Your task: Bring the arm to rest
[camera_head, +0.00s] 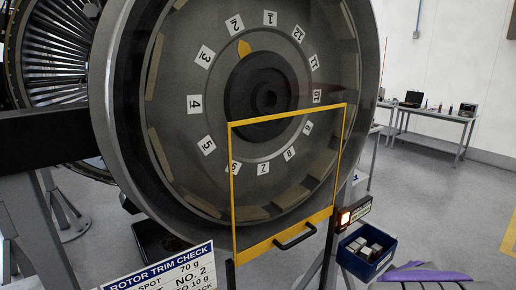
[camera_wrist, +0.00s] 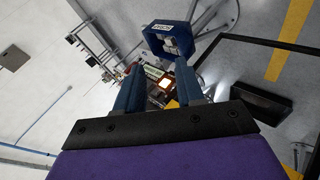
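My gripper (camera_wrist: 158,68) shows in the wrist view with its two dark blue fingers apart and nothing between them. Past the gap I see a lit lamp (camera_wrist: 166,84) at some distance. In the camera_head view, a purple part of my arm shows at the lower right edge, beside the blue bin (camera_head: 352,262). The fingers cannot be made out clearly there.
A large rotor disc (camera_head: 180,100) with numbered tags stands behind a yellow-framed guard (camera_head: 233,200) with a black handle (camera_head: 295,237). A lit lamp box (camera_head: 354,213) is right of it. A trim-check sign (camera_head: 160,270) stands in front. Benches (camera_head: 435,115) stand far right; floor between is clear.

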